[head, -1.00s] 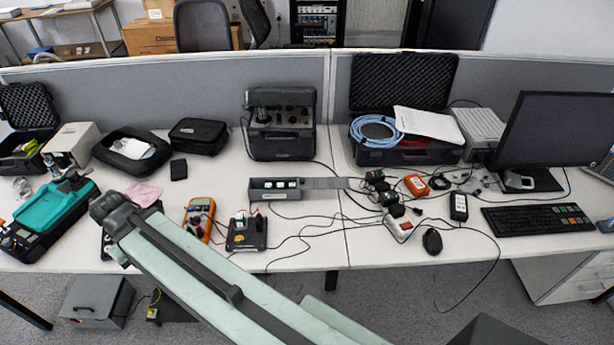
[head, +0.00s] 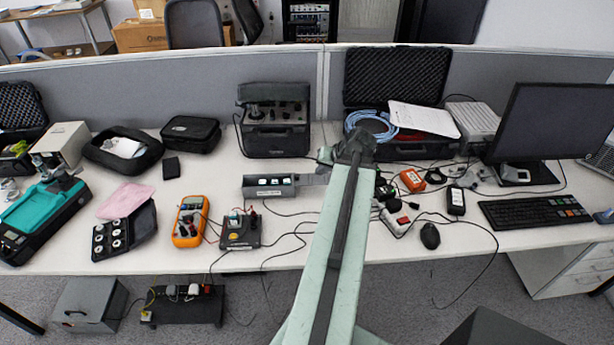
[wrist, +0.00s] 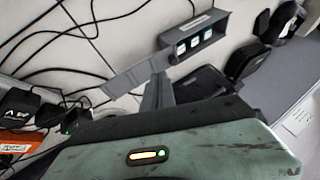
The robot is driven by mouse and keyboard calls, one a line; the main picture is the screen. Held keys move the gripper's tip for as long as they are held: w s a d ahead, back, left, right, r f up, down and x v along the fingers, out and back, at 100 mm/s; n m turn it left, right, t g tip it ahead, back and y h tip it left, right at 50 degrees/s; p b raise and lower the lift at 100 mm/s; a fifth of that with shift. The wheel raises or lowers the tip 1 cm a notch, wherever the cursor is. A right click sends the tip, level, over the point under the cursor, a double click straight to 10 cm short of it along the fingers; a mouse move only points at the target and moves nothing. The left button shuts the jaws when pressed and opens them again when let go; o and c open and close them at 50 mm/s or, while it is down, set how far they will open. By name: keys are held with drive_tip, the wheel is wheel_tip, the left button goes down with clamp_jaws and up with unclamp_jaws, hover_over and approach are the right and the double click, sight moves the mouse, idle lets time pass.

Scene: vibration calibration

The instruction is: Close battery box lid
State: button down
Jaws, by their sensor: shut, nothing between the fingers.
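The grey battery box (head: 254,188) sits on the desk, left of my arm in the head view. Its lid (head: 311,179) is open and extends to the right from the box's end. White-topped batteries (head: 275,181) show inside. In the wrist view the box (wrist: 213,28) is at upper right, with the flat lid (wrist: 125,75) reaching down-left from it. My gripper (wrist: 158,88) is shut and empty. It overlaps the lid near the box end in the wrist view; I cannot tell whether it touches. In the head view my gripper (head: 326,155) is near the lid's right part.
A black equipment case (head: 275,140) stands behind the box. Black adapters, an orange block (head: 412,181) and tangled cables lie to the right. An orange multimeter (head: 188,222) and a small test device (head: 240,230) are in front on the left. A cable coil (head: 371,124) is in the open case behind.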

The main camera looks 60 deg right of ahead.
drive_tip(key=s+d, duration=0.2)
drive_tip(key=b, duration=0.8)
approach(301, 178)
drive_tip(key=f, duration=0.1)
drive_tip(key=s+d+f, duration=0.1)
drive_tip(key=f, duration=0.1)
drive_tip(key=d+f, duration=0.1)
drive_tip(key=shift+s+f, duration=0.2)
drive_tip(key=shift+f, duration=0.1)
drive_tip(key=shift+w+a+r, duration=0.1)
drive_tip(key=shift+w+a, duration=0.15)
drive_tip(key=shift+w, duration=0.45)
drive_tip(key=shift+w+a, duration=0.2)
drive_tip(key=shift+w, duration=0.5)
drive_tip(key=shift+w+a+r, duration=0.1)
drive_tip(key=shift+w+a, duration=0.15)
drive_tip(key=shift+w, duration=0.45)
